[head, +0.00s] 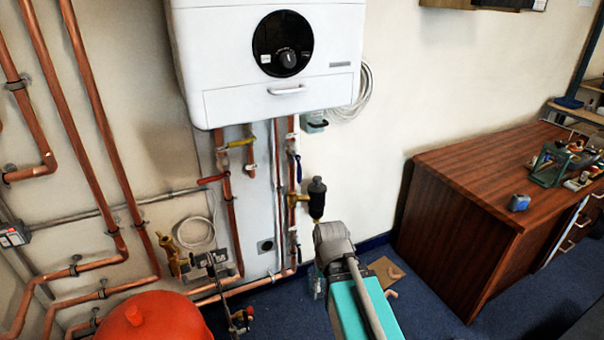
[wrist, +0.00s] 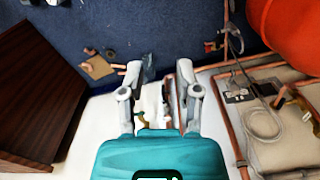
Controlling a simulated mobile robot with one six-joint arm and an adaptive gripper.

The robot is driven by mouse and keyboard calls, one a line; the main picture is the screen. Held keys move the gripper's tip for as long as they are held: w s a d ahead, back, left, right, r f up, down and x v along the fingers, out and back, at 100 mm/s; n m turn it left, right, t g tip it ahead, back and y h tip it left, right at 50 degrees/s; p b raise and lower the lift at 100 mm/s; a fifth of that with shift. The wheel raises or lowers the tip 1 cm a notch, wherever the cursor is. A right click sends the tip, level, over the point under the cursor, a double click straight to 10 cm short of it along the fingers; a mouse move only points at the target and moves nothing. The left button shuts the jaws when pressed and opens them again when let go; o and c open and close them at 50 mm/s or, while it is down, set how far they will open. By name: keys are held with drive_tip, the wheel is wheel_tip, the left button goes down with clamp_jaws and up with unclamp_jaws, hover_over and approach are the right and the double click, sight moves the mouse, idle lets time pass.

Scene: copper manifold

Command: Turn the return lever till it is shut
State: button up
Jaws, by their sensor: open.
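Several lever valves sit on the copper pipes below the white boiler (head: 270,100) in the head view. A red lever (head: 212,179) and a yellow lever (head: 238,143) are on the left, both roughly level. A blue lever (head: 297,165) hangs roughly upright along the right pipe. I see no readable label marking the return lever. My gripper (wrist: 160,75) is open and empty in the wrist view, its two fingers apart. Wall and pipework show beyond and between the fingers; I cannot tell the distance. In the head view my wrist hides the fingertips.
A black-topped brass fitting (head: 317,198) projects close to my wrist. A red vessel (head: 155,318) stands low at the left, beside more copper pipes. A wooden desk (head: 440,225) is at the right. A brown board (wrist: 98,67) with small parts lies on the blue floor.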

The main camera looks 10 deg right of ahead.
drive_tip(key=shift+w+f, duration=0.15)
drive_tip(key=shift+w, duration=0.35)
drive_tip(key=shift+c, duration=1.1)
drive_tip(key=w+y+b, duration=0.1)
drive_tip(key=w, duration=0.2)
drive_tip(key=w+f+m+t+y+b, duration=0.1)
drive_tip(key=w+y, duration=0.1)
drive_tip(key=w, duration=0.2)
drive_tip(key=w+a+f+y+b, duration=0.1)
drive_tip(key=w, duration=0.2)
drive_tip(key=shift+w+a+y+b, duration=0.1)
drive_tip(key=shift+w+y+b, duration=0.2)
drive_tip(key=shift+w+b, duration=0.1)
clamp_jaws()
drive_tip(key=w+d+r+m+t+y+b, duration=0.1)
drive_tip(key=w+d+m+t+y+b, duration=0.2)
drive_tip(key=w, duration=0.8)
drive_tip(key=w+d+r+m+t+y+b, duration=0.2)
drive_tip(key=w+d+r+t+y, duration=0.1)
drive_tip(key=w+d, duration=0.4)
drive_tip(key=w+d+r+m+t+y+b, duration=0.1)
drive_tip(key=w+d+r+t+y+b, duration=0.2)
drive_tip(key=w+d, duration=0.3)
drive_tip(key=w+r+t, duration=0.1)
drive_tip(key=w, duration=0.3)
drive_tip(key=shift+w+d+r+m+t, duration=0.15)
drive_tip(key=shift+d+r+m+t, duration=0.15)
drive_tip(key=shift+d+m, duration=0.1)
